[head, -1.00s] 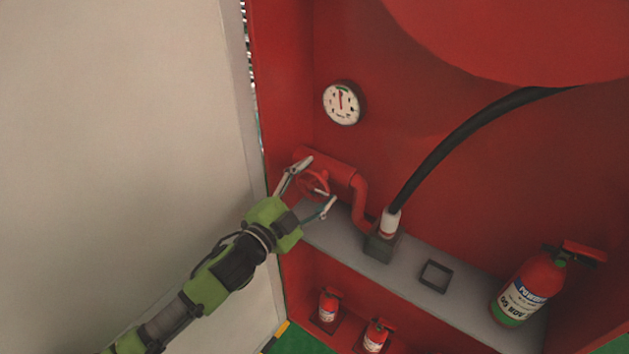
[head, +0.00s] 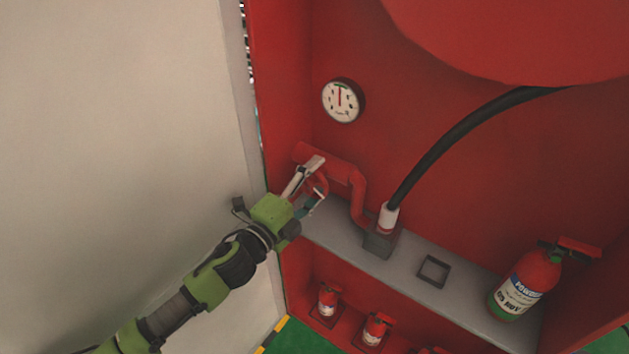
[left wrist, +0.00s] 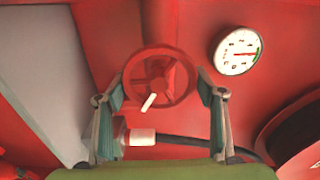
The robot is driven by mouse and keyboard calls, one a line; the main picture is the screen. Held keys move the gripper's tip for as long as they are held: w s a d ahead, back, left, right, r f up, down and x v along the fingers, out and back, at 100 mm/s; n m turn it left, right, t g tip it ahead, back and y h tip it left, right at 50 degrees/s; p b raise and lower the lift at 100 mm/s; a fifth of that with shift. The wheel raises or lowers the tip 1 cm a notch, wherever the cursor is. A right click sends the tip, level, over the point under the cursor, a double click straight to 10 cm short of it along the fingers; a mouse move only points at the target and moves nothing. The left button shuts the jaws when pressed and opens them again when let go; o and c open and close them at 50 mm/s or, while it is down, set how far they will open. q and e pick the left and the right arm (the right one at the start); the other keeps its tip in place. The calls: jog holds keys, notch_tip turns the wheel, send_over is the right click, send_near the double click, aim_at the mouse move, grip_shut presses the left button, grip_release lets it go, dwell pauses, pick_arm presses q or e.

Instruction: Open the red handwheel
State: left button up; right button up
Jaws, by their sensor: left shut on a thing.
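The red handwheel (left wrist: 157,68) sits on the red pipe (head: 346,172) at the cabinet's left side. In the left wrist view it is a round spoked wheel, with a short white stick in front of its lower part. My left gripper (head: 317,176) is at the wheel and shut on it. In the left wrist view its two fingers (left wrist: 161,82) stand on either side of the rim. In the head view the fingers hide much of the wheel. My right gripper is not in view.
A round gauge (head: 343,100) is on the back wall above. A black hose (head: 450,140) runs up from a white coupling (head: 388,218). A fire extinguisher (head: 524,284) stands on the grey shelf (head: 405,265). A pale panel (head: 120,130) fills the left.

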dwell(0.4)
pick_arm(q)
jog(key=o, duration=1.1)
jog(key=v, duration=1.2)
